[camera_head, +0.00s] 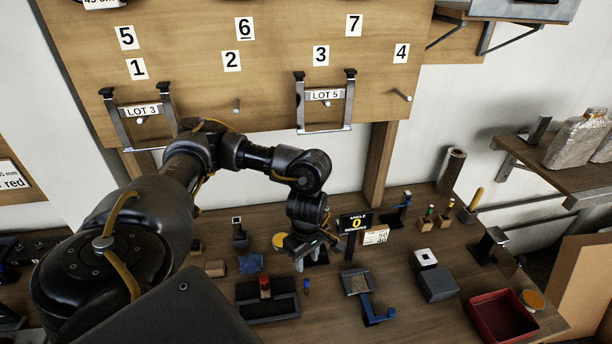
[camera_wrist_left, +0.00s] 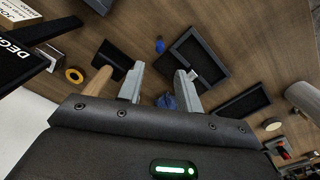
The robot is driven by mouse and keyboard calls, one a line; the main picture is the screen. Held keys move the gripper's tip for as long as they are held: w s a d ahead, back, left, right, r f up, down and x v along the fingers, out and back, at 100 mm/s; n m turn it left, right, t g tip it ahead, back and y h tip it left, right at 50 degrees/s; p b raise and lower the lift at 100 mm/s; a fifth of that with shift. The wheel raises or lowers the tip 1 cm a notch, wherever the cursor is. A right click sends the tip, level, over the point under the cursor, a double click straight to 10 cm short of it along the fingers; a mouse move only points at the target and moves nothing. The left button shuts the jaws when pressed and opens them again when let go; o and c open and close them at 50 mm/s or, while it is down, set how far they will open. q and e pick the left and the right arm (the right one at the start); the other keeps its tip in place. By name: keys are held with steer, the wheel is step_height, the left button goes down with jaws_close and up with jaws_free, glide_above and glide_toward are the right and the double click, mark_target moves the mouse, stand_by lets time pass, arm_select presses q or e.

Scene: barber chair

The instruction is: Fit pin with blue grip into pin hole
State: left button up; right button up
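A small blue-gripped piece (camera_head: 306,285), which looks like the pin, is on the bench just right of the black tray. In the left wrist view a blue piece (camera_wrist_left: 159,45) lies beyond the fingertips, apart from them. My left gripper (camera_head: 308,260) hangs low over the bench, behind the pin in the head view. Its two fingers stand apart in the left wrist view (camera_wrist_left: 159,78). Another blue patch (camera_wrist_left: 166,101) shows between the fingers near the palm; I cannot tell what it is. I cannot make out the pin hole. My right gripper is not in view.
A black tray (camera_head: 268,309) is left of the pin. A blue-handled fixture (camera_head: 373,310) is to its right. The angle display (camera_head: 356,222) stands close right of my left gripper. A red bin (camera_head: 503,318) and grey box (camera_head: 438,284) are farther right.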

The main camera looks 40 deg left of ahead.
arm_select(q)
steer(key=shift+o, duration=0.5)
steer(key=p, duration=0.2)
glide_above(307, 280)
steer(key=shift+s+d+f, duration=0.15)
steer(key=shift+f, duration=0.65)
steer(key=shift+s+d+f, duration=0.1)
steer(key=shift+f, duration=0.75)
steer(key=shift+s+d+f, duration=0.15)
steer(key=shift+f, duration=0.65)
steer(key=f, duration=0.4)
steer(key=shift+w+a+f, duration=0.15)
steer(key=shift+w+a, duration=0.2)
steer(key=shift+a, duration=0.05)
steer(key=shift+f, duration=0.4)
jaws_close()
